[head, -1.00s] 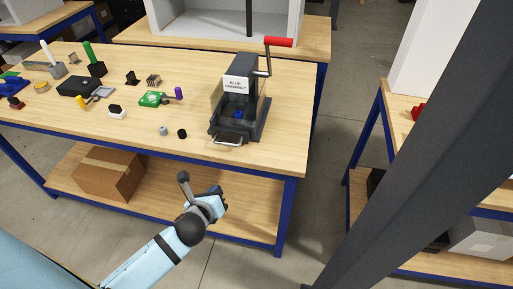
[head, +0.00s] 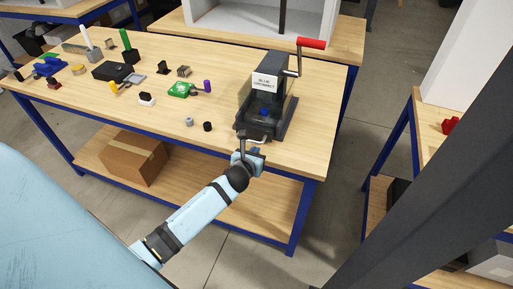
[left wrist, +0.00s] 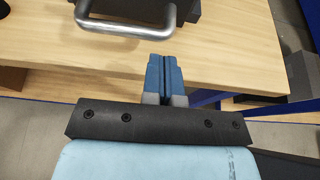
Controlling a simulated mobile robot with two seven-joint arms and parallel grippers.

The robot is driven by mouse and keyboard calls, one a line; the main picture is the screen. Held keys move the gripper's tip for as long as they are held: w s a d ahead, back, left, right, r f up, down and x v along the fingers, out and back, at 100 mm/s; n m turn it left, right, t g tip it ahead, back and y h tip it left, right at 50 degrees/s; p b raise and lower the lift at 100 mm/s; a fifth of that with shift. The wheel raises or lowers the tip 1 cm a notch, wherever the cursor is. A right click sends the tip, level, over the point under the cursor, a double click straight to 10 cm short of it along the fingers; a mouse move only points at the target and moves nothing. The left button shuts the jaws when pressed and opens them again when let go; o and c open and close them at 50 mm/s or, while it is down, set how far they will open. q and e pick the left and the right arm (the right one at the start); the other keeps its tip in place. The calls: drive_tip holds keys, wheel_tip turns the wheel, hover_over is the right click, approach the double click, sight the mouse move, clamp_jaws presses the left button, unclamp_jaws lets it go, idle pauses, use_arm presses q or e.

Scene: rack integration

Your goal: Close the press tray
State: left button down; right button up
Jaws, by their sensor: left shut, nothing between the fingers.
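The black press (head: 268,92) stands on the workbench near its right end, with a red-handled lever (head: 311,43) at its upper right. Its tray (head: 262,126) sticks out at the front, with a blue piece (head: 263,112) inside. The tray's metal handle (head: 258,140) faces the bench's front edge; the left wrist view shows this handle (left wrist: 125,27) at the top. My left gripper (head: 243,138) is just in front of the tray handle, near the bench edge. In the left wrist view its blue fingers (left wrist: 163,76) are together and empty, apart from the handle. My right gripper is not in view.
Small parts lie on the workbench (head: 215,147) left of the press, including a green board (head: 180,90), a purple cylinder (head: 207,86) and a black ring (head: 207,126). A cardboard box (head: 134,157) sits on the lower shelf. A dark post (head: 420,160) crosses the right side.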

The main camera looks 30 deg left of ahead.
sight(263, 136)
use_arm(q)
drive_tip(key=shift+w+a+r, duration=0.15)
drive_tip(key=shift+w+a, duration=0.05)
drive_tip(key=shift+w, duration=0.55)
drive_tip(key=w, duration=0.2)
drive_tip(key=w+a, duration=0.1)
drive_tip(key=w, duration=0.1)
drive_tip(key=shift+p, duration=0.35)
drive_tip(key=shift+r, duration=0.15)
drive_tip(key=shift+s, duration=0.1)
